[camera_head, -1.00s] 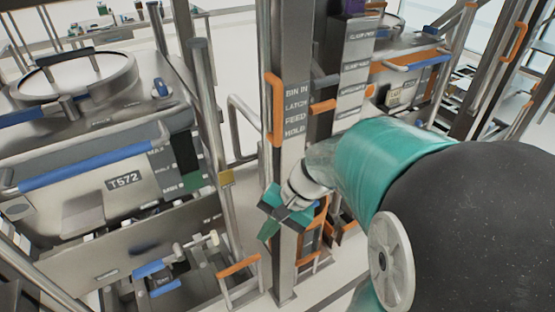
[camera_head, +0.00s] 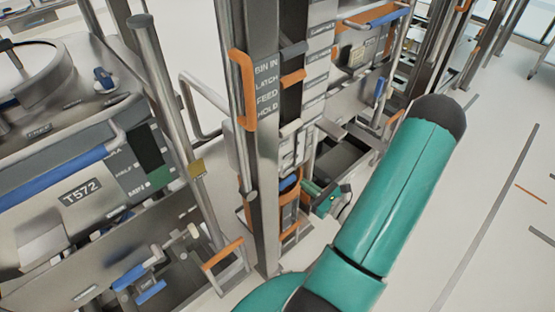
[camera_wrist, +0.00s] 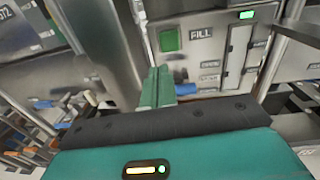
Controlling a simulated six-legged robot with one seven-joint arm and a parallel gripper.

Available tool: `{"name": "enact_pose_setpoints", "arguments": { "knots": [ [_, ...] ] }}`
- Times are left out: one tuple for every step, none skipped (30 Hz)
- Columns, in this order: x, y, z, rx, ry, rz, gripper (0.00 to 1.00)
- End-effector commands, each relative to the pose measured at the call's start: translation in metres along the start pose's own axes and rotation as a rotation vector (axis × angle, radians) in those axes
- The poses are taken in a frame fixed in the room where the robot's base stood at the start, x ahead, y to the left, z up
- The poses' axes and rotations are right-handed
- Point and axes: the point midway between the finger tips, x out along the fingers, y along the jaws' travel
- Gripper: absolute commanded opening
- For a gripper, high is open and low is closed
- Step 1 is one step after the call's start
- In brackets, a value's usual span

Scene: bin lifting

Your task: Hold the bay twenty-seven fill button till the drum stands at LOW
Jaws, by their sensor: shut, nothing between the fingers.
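In the wrist view a green square button (camera_wrist: 170,40) sits on a grey metal panel (camera_wrist: 212,65), left of the word FILL. My gripper's green fingers (camera_wrist: 156,78) are shut and empty, with their tips just below the button and slightly left of it. A gap to the panel cannot be judged. In the head view my gripper (camera_head: 322,197) is right of the upright post, low down, partly hidden among the frame parts. No bay number twenty-seven or LOW mark is readable.
A green lamp (camera_wrist: 246,15) is lit on the panel's upper right. The post (camera_head: 262,160) carries an orange handle (camera_head: 243,90) and BIN IN, LATCH, FEED, HOLD labels. A bin marked T572 (camera_head: 80,193) stands left, with a level gauge (camera_head: 150,155). Floor at right is open.

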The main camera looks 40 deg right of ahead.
Motion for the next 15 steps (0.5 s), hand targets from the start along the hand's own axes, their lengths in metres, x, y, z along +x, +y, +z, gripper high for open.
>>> {"name": "enact_pose_setpoints", "arguments": {
  "knots": [
    [-0.005, -0.004, -0.007, 0.020, -0.003, -0.036, 0.00],
    [-0.007, -0.006, -0.009, 0.027, -0.005, -0.051, 0.00],
    [-0.010, -0.008, -0.011, 0.032, -0.007, -0.064, 0.00],
    [-0.011, -0.009, -0.012, 0.034, -0.007, -0.071, 0.00],
    [-0.012, -0.009, -0.012, 0.035, -0.008, -0.074, 0.00],
    [-0.014, -0.010, -0.012, 0.035, -0.008, -0.075, 0.00],
    [-0.014, -0.010, -0.012, 0.035, -0.008, -0.075, 0.00],
    [-0.014, -0.009, -0.012, 0.034, -0.007, -0.074, 0.00],
    [-0.015, -0.009, -0.012, 0.034, -0.007, -0.073, 0.00],
    [-0.015, -0.009, -0.012, 0.034, -0.007, -0.072, 0.00],
    [-0.015, -0.009, -0.012, 0.034, -0.007, -0.071, 0.00],
    [-0.015, -0.009, -0.012, 0.034, -0.007, -0.071, 0.00],
    [-0.015, -0.009, -0.012, 0.034, -0.007, -0.071, 0.00],
    [-0.014, -0.009, -0.012, 0.034, -0.007, -0.070, 0.00],
    [-0.013, -0.009, -0.012, 0.033, -0.007, -0.070, 0.00]
  ]
}}
